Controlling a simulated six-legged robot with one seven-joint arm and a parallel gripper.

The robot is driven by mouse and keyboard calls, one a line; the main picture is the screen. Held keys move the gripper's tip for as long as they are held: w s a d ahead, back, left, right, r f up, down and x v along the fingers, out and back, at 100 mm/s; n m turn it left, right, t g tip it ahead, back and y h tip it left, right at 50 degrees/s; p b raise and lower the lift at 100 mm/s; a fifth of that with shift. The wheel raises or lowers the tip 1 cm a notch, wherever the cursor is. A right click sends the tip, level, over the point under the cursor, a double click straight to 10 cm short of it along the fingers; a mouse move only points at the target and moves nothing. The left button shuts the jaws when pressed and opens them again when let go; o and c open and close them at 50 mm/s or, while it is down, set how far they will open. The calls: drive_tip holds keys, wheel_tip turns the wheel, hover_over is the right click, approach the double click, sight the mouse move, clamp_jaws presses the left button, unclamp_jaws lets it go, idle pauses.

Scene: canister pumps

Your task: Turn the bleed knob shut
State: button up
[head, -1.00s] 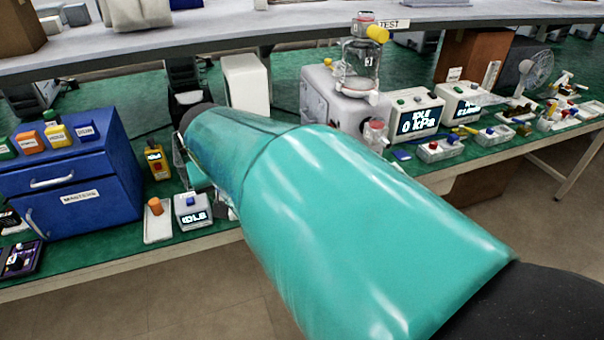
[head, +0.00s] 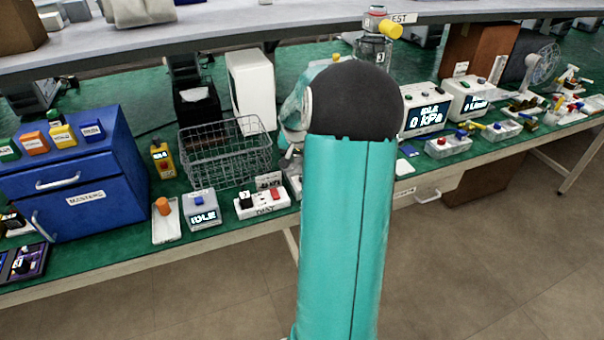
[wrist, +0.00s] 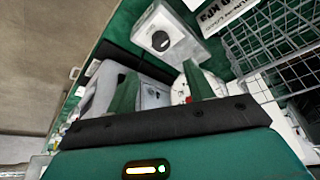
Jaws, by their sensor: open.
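A yellow knob (head: 390,29) sticks out sideways from the lid of a clear canister (head: 373,50) in the head view; my arm covers the canister's lower part and the pump body. In the wrist view a black knob (wrist: 160,41) sits on a white box (wrist: 178,42) beyond the fingertips. No label shows which of these is the bleed knob. My gripper (wrist: 160,80) is open in the wrist view, its two green fingers apart with nothing between them. A grey housing (wrist: 145,97) shows past the fingers. My arm hides the gripper in the head view.
A wire basket (head: 225,155) stands left of my arm and also shows at the wrist view's right (wrist: 265,40). A kPa display (head: 425,117) stands to the right. A shelf (head: 220,38) runs above.

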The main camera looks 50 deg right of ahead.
drive_tip(key=x, duration=1)
drive_tip(key=shift+w+f, duration=0.15)
drive_tip(key=shift+f, duration=0.15)
drive_tip(key=c, duration=1)
